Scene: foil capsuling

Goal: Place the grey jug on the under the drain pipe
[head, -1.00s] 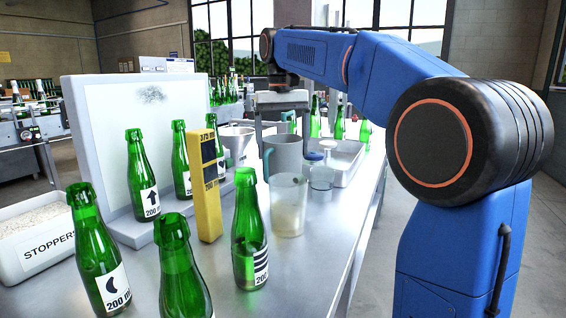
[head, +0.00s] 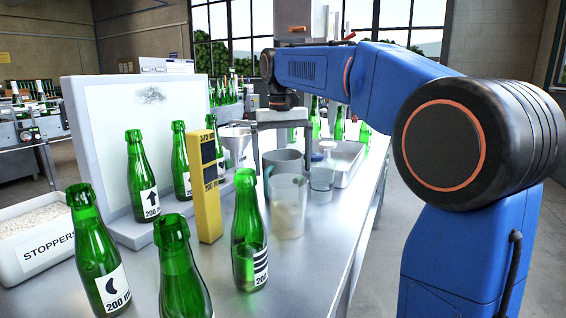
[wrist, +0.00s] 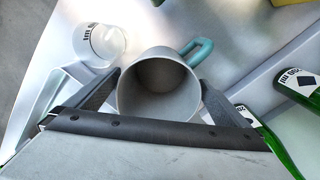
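The grey jug (head: 281,160) stands upright at or just above the metal bench, partly hidden behind a clear beaker (head: 288,215). Its teal handle shows at its left in the head view and at the upper right of the jug in the wrist view. The wrist view looks into the open mouth of the jug (wrist: 155,88); it looks empty. My gripper (wrist: 158,80) has one finger against each side of the jug and looks shut on it. I cannot make out a drain pipe.
A yellow gauge block (head: 206,205) and several green bottles (head: 249,235) stand nearer. A metal tray (head: 346,160) and a small clear jar (head: 321,180) are at the right. The bench's front right is clear.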

